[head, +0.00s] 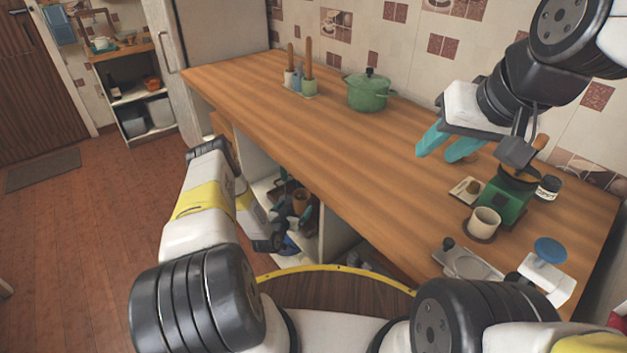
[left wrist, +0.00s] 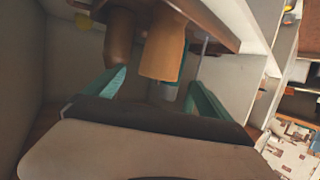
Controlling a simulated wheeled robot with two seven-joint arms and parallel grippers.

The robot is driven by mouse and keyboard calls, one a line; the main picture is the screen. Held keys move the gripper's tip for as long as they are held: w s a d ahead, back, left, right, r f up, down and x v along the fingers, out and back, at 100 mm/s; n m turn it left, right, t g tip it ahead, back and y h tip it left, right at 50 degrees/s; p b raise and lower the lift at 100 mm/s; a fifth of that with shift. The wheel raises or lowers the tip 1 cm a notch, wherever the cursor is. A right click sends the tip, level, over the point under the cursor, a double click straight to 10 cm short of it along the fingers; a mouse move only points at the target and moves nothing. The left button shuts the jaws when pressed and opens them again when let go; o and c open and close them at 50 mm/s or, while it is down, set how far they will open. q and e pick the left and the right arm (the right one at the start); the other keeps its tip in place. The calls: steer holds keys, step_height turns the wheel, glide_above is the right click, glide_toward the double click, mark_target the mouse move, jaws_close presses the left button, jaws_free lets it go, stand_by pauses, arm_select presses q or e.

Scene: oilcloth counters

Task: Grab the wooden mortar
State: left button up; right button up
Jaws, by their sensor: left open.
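An orange-brown wooden piece (head: 300,201), apparently the mortar, stands on a shelf in the open cabinet below the counter. In the left wrist view a tapered wooden body (left wrist: 163,48) shows ahead of my fingers, beside a darker brown rounded piece (left wrist: 119,38); I cannot tell for certain which is the mortar. My left gripper (head: 289,244) is at the cabinet opening, low and close to the shelf. In the left wrist view its teal fingers (left wrist: 155,90) are apart, with nothing clearly held between them. My right gripper (head: 437,156) is open and empty above the counter.
Shelf boards and cabinet walls (left wrist: 225,80) crowd my left gripper. The counter's middle is clear.

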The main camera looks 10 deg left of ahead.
mark_target(304, 193)
arm_select(q)
steer(key=x, duration=0.8)
steer(key=shift+w+r, duration=0.15)
steer(key=shift+w, duration=0.3)
steer(key=shift+c, duration=0.2)
jaws_close()
